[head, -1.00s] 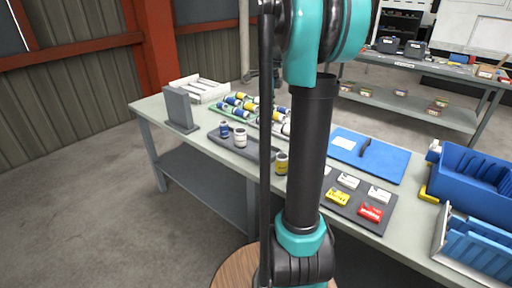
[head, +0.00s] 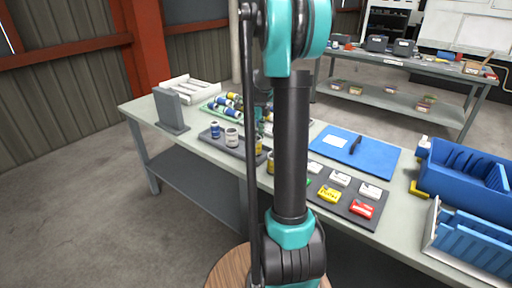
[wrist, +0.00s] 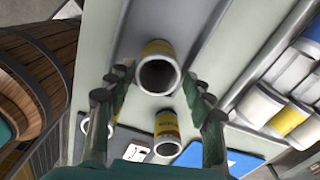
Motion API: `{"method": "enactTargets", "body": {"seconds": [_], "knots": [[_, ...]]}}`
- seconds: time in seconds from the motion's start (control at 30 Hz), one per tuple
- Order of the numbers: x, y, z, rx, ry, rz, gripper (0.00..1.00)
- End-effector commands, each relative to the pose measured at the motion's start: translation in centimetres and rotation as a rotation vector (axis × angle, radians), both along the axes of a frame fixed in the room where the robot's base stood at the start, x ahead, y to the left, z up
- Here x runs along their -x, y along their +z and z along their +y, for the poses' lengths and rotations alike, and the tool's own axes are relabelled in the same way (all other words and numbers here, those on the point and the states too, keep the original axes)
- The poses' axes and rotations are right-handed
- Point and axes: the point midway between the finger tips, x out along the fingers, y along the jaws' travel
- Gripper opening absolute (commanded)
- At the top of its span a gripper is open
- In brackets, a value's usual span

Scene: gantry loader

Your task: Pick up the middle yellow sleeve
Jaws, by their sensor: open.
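In the wrist view a yellow and white hollow sleeve (wrist: 157,50) stands with its open end toward the camera, between and just beyond my fingertips. A second yellow sleeve (wrist: 167,124) stands closer to the bottom of that view. My gripper (wrist: 157,80) is open, one finger on each side of the first sleeve, with gaps showing. In the head view one yellow sleeve (head: 258,144) shows beside my arm, and another (head: 270,164) is partly hidden by it. My arm hides most of the gripper there. I cannot tell which sleeve is the middle one.
A blue and white sleeve (head: 215,130) and a white one (head: 232,138) stand on a dark tray (head: 212,141). Several banded cylinders lie behind in a green tray (head: 207,108). A grey upright plate (head: 168,108) stands left. A blue mat (head: 375,160) and blue bins (head: 460,180) are right.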

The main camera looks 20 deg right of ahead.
Motion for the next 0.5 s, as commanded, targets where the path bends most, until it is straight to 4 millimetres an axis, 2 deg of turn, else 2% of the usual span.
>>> {"method": "enactTargets", "body": {"seconds": [0.3, 0.5], "knots": [[-0.2, -4.1, 0.6, 0.000, 0.000, 0.000, 0.52], [-0.1, -5.0, 0.6, 0.000, 0.000, 0.000, 0.52]]}}
